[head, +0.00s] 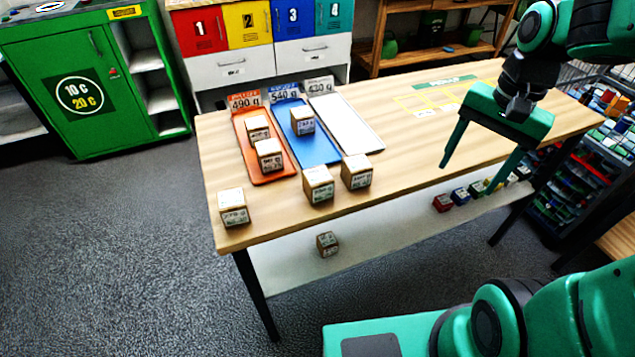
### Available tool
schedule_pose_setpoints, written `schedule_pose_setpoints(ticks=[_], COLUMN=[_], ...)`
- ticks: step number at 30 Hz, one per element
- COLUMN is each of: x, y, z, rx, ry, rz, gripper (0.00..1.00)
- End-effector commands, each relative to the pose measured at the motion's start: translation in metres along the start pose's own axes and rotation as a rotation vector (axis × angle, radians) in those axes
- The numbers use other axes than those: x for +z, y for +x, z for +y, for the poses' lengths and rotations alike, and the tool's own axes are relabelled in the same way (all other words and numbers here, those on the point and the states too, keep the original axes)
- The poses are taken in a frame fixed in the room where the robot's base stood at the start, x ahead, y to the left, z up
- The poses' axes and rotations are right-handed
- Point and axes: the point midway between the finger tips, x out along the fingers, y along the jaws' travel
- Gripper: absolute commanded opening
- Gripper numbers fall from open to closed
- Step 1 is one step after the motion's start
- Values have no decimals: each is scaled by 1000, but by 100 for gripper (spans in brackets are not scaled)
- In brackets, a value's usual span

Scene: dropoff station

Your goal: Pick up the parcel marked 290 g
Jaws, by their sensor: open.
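Several small brown parcels with white labels are in the head view, and I cannot surely read 290 g on any of them. Near the table's front edge stand a left parcel (233,207), a middle parcel (318,186) and a right parcel (356,172). Two parcels, a rear one (257,129) and a front one (269,155), sit on the orange tray (273,177). One parcel (302,121) sits on the blue tray (318,151). Another parcel (327,244) is on the lower shelf. My gripper (466,180) is open and empty at the right, apart from all parcels.
The table (420,160) has free room right of the white tray (346,123), which is empty. Tray signs read 490 g, 540 g and 430 g. Small coloured items (460,195) lie on the lower shelf (370,235). A rack of bins (590,150) stands at the right.

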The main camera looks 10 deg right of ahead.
Motion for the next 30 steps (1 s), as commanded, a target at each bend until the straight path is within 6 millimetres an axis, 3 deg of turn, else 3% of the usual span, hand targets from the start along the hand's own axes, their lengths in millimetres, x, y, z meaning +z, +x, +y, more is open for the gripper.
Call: schedule_pose_setpoints(ticks=[1, 6, 9, 13, 19, 23, 30], x=[2, 22, 42, 70, 100, 108, 119], y=[3, 12, 18, 23, 26, 33, 66], z=[-26, -108, -152, -195, -228, -234, -238], rx=[-9, -46, -56, -53, -34, -28, -27], ry=[30, 175, 258, 351, 437, 456, 458], rz=[-19, -101, -165, -247, -326, -342, -343], gripper=[66, 66, 66, 66, 66, 66, 66])
